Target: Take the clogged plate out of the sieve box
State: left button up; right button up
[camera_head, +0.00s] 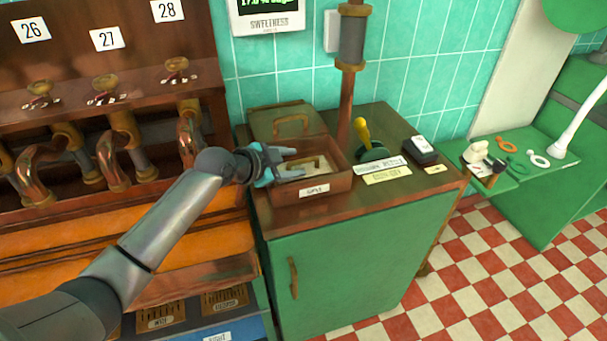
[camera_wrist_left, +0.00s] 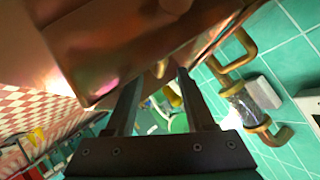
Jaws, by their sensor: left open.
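The sieve box (camera_head: 338,185) is a brown open box with a white label on its front. My right gripper is not in view.
A copper pipe (camera_head: 346,105) rises behind the box. Numbered copper taps (camera_head: 118,125) stand on the left.

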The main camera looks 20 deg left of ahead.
aim_at(300, 162)
pick_arm(q)
jog(key=shift+b+x, duration=0.3)
jog(key=shift+x, duration=1.2)
jog(key=shift+a, duration=0.1)
grip_shut()
jog(key=shift+r, duration=0.1)
dwell(0.3)
